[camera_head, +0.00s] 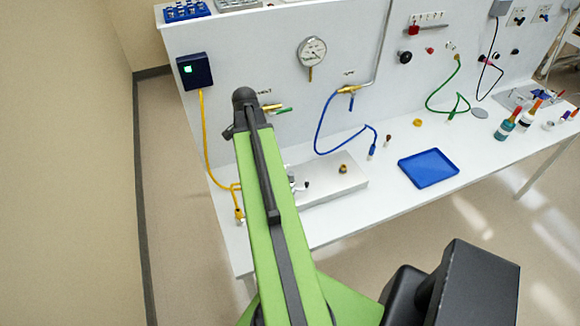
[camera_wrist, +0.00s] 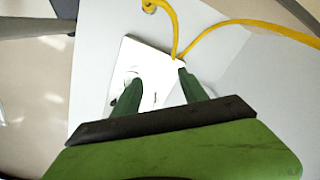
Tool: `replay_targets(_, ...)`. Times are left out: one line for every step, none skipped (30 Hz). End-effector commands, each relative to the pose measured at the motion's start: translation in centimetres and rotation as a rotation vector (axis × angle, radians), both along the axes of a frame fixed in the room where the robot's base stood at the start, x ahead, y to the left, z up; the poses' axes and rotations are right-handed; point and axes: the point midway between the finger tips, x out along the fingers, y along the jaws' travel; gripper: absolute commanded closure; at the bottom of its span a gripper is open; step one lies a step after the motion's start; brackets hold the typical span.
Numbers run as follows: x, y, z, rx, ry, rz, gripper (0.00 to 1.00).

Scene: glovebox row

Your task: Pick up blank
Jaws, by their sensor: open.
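I cannot tell for sure which thing is the blank. A small brass fitting (camera_head: 343,168) sits on the raised metal plate (camera_head: 330,187) on the bench. My gripper (camera_wrist: 160,75) is open in the wrist view, its two green fingers apart over a bright white plate (camera_wrist: 150,62), with nothing clearly between them. A pale round thing (camera_wrist: 131,76) shows at the left fingertip, partly hidden by it. In the head view my green arm hides most of the gripper and the left end of the metal plate.
A yellow hose (camera_head: 204,140) hangs to the bench beside my arm; it passes close beyond the fingertips in the wrist view (camera_wrist: 205,32). The white panel (camera_head: 255,65) rises behind.

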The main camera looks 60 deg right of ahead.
Motion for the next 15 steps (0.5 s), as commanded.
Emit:
replay_targets(-2.7, -3.3, 2.3, 0.001, 0.0, -0.132, 0.49)
replay_targets(-4.1, -4.7, 2.7, 0.0, 0.0, -0.201, 0.49)
replay_targets(-5.8, -6.3, 3.2, 0.0, 0.0, -0.283, 0.49)
replay_targets(-6.9, -7.2, 3.5, 0.0, 0.0, -0.334, 0.49)
replay_targets(-7.8, -8.0, 3.7, 0.0, 0.0, -0.377, 0.49)
replay_targets(-8.9, -8.8, 3.9, 0.0, 0.0, -0.422, 0.49)
replay_targets(-9.5, -9.3, 4.0, 0.0, 0.0, -0.449, 0.49)
replay_targets(-9.9, -9.6, 4.1, 0.0, 0.0, -0.468, 0.49)
replay_targets(-10.3, -9.8, 4.1, 0.0, 0.0, -0.486, 0.49)
replay_targets(-10.4, -9.9, 4.0, 0.0, 0.0, -0.493, 0.49)
replay_targets(-10.5, -10.0, 4.0, 0.0, 0.0, -0.497, 0.49)
replay_targets(-10.5, -10.0, 3.9, 0.0, 0.0, -0.497, 0.49)
replay_targets(-10.5, -10.0, 3.8, 0.0, 0.0, -0.497, 0.49)
replay_targets(-10.5, -9.9, 3.6, 0.0, 0.0, -0.496, 0.49)
replay_targets(-10.4, -9.9, 3.3, 0.0, 0.0, -0.495, 0.49)
